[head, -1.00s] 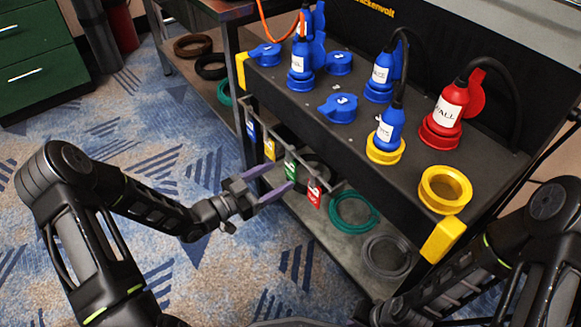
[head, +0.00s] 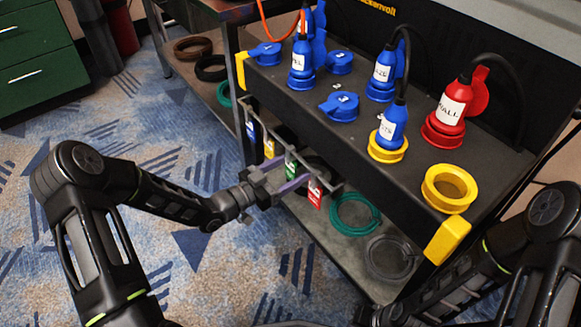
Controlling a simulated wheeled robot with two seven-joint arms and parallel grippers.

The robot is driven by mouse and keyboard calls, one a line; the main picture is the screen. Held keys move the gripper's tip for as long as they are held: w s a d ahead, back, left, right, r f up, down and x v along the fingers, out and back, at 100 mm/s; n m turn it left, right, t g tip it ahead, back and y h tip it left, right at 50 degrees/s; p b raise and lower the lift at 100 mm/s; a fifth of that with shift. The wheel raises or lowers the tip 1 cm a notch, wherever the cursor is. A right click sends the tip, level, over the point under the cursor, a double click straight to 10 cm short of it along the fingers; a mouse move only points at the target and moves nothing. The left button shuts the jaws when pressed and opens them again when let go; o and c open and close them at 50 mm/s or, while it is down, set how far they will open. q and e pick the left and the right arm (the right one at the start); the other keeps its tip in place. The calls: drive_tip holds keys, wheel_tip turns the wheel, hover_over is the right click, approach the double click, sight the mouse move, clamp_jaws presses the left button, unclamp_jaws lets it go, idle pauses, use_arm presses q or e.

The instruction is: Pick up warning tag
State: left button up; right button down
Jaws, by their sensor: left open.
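Several warning tags hang in a row from a rail on the front of the dark cart: a blue tag (head: 250,131), a yellow tag (head: 269,148), a green tag (head: 291,165) and a red tag (head: 315,194). My left gripper (head: 291,176) is open at the rail, beside the green tag. Its near purple finger lies between the green and red tags; the far finger is mostly hidden. I cannot tell whether it touches the green tag. My right arm enters at the lower right; its gripper is out of view.
The cart top (head: 290,105) holds blue plugs, a red plug (head: 449,112) and a yellow socket ring (head: 449,188). A yellow corner guard (head: 447,239) juts out at the near corner. The lower shelf holds a green cable coil (head: 355,213) and a grey one (head: 391,257).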

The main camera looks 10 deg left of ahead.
use_arm(q)
drive_tip(key=shift+c, duration=0.5)
drive_tip(key=c, duration=1.3)
